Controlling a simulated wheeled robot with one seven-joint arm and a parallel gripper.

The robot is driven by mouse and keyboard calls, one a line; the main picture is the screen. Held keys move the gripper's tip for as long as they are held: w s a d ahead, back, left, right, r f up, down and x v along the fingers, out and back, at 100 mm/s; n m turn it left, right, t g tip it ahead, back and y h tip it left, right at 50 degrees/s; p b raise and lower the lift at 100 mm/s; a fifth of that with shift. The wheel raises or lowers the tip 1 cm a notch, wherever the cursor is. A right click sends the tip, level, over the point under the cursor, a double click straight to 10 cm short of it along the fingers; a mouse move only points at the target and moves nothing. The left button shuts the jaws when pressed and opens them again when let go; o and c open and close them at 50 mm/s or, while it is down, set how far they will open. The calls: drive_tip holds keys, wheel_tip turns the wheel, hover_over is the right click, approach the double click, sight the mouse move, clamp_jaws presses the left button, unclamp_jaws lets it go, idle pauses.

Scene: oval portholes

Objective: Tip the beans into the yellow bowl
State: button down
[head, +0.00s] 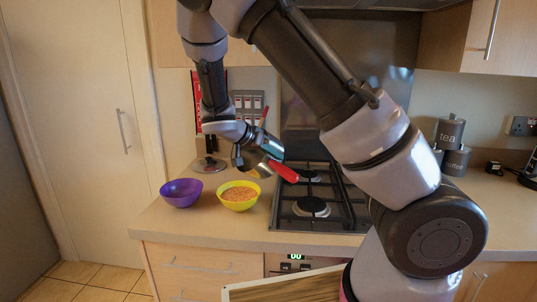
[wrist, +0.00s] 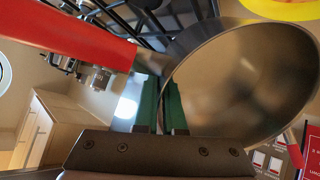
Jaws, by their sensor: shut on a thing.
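The yellow bowl (head: 239,204) stands upright on the counter left of the hob, filled with orange-brown beans (head: 240,193). Its edge also shows at the top right of the wrist view (wrist: 290,10). My gripper (head: 243,156) is above and behind the bowl, shut on a small metal pan (head: 263,146) with a red handle (head: 284,171). The pan is steeply tilted. In the wrist view, the green fingers (wrist: 161,95) grip the pan (wrist: 240,85) near where its handle joins. The visible inside of the pan looks empty.
A purple bowl (head: 181,193) stands left of the yellow bowl. A glass lid (head: 208,164) lies behind them. The gas hob (head: 318,205) is to the right, with grey canisters (head: 450,145) further right. The counter in front of the bowls is clear.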

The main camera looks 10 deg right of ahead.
drive_tip(key=f+y, duration=0.1)
drive_tip(key=d+g+y, duration=0.1)
drive_tip(key=y, duration=0.1)
drive_tip(key=d+f+g+y, duration=0.1)
drive_tip(key=shift+w+f+y, duration=0.3)
drive_tip(key=shift+w+f, duration=0.05)
drive_tip(key=shift+w, duration=0.05)
drive_tip(key=y, duration=0.1)
drive_tip(key=g+y, duration=0.1)
drive_tip(key=y, duration=0.1)
drive_tip(key=shift+a+r+g+y, duration=0.15)
drive_tip(key=shift+r+g+y, duration=0.1)
drive_tip(key=shift+g+y, duration=0.05)
drive_tip(key=shift+s+a+y, duration=0.1)
drive_tip(key=shift+a+y, duration=0.05)
drive_tip(key=shift+y, duration=0.55)
drive_tip(key=shift+r, duration=0.1)
